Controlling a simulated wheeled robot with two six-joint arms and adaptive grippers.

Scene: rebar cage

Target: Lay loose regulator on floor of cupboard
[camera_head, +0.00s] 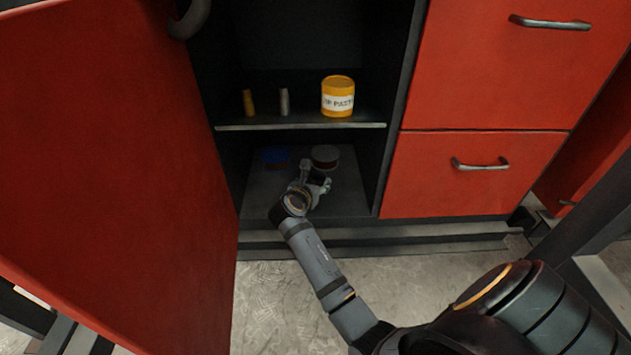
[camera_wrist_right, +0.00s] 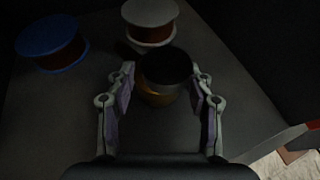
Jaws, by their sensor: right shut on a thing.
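The regulator (camera_wrist_right: 165,72) shows in the right wrist view as a dark round cap over a brass-yellow body. It sits between the two fingers of my right gripper (camera_wrist_right: 162,90), which is shut on it. In the head view the right gripper (camera_head: 316,183) is inside the lower compartment of the cupboard, low over its dark floor (camera_head: 345,199). The regulator cannot be made out clearly there. Whether it touches the floor, I cannot tell. My left gripper is not in view.
A blue-flanged spool (camera_head: 276,157) and a grey-flanged spool (camera_head: 325,156) stand on the floor behind the gripper. The shelf (camera_head: 300,126) above holds a yellow tub (camera_head: 338,97) and two small cylinders. The red door (camera_head: 110,150) is open at left; red drawers are at right.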

